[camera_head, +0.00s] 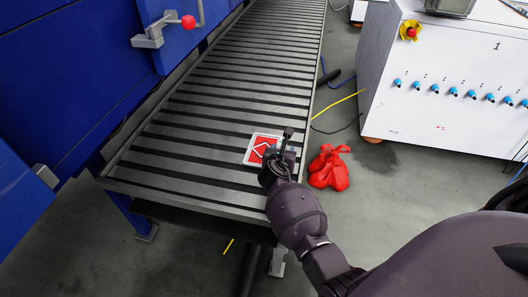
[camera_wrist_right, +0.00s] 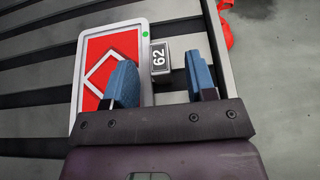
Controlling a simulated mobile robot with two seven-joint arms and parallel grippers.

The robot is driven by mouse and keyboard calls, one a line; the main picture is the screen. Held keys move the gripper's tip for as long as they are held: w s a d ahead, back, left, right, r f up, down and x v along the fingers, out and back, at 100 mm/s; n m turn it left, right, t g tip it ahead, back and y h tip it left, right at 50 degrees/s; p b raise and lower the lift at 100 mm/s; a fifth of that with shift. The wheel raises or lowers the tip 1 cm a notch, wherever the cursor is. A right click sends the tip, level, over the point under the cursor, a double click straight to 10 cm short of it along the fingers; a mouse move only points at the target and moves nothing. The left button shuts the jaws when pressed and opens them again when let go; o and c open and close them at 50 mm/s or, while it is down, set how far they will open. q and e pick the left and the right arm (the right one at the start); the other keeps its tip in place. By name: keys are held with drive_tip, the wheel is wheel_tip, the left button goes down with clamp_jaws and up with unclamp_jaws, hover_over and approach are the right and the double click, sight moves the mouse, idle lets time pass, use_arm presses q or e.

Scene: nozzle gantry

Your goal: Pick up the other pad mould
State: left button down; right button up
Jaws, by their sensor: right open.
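A flat pad mould (camera_head: 260,148) with a red face, white line pattern and pale rim lies on the slatted conveyor near its right edge. In the right wrist view the mould (camera_wrist_right: 95,55) shows a green dot at its upper right corner. A small grey block marked 62 (camera_wrist_right: 160,54) sits at its right side; I cannot tell whether they are joined. My right gripper (camera_head: 280,150) is open at the mould's right side. In the wrist view its blue fingers (camera_wrist_right: 160,75) stand either side of the block, the left one overlapping the mould. Finger contact is unclear. My left gripper is out of view.
The conveyor (camera_head: 235,85) is otherwise bare. A blue machine (camera_head: 70,80) with a red-knobbed handle borders it on the left. A red crumpled thing (camera_head: 328,168) lies on the floor to the right. A white cabinet (camera_head: 440,70) with blue fittings stands at upper right.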

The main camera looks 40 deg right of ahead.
drive_tip(key=shift+w+d+f, duration=0.2)
drive_tip(key=shift+d+f, duration=0.1)
drive_tip(key=shift+d, duration=0.05)
drive_tip(key=shift+w+r, duration=0.15)
clamp_jaws()
drive_tip(key=shift+r, duration=0.2)
